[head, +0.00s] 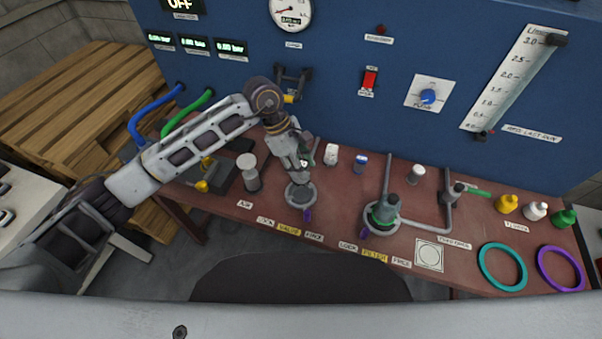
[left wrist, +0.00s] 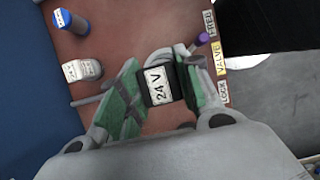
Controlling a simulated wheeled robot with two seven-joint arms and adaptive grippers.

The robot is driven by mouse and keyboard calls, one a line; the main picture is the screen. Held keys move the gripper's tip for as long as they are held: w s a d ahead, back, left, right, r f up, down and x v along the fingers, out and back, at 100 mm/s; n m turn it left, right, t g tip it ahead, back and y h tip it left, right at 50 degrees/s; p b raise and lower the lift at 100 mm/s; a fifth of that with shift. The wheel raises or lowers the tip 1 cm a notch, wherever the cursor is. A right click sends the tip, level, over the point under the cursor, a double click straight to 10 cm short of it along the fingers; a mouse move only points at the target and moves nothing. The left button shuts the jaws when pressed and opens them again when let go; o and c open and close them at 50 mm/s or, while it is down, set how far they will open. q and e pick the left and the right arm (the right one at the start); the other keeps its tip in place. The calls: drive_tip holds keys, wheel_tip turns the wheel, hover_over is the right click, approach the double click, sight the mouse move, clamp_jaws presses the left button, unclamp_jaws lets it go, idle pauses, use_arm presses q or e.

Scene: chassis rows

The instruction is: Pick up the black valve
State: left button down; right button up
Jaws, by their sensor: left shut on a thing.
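The black valve (left wrist: 160,84) is a dark block with a white "24 V" label. In the left wrist view it sits between the green pads of my left gripper (left wrist: 162,92), which is shut on it. In the head view the left gripper (head: 303,160) points down just behind the round grey seat (head: 299,195), and its fingers hide most of the valve. I cannot tell whether the valve touches the seat. A purple lever (head: 308,215) is at the seat's front; its tip also shows in the left wrist view (left wrist: 203,39). My right gripper is not in view.
A white cylinder (head: 331,154) and a blue one (head: 360,164) stand right of the gripper. A grey filter housing (head: 382,212) stands further right. A grey cylinder (head: 250,172) stands left. The blue panel (head: 340,110) rises behind the bench.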

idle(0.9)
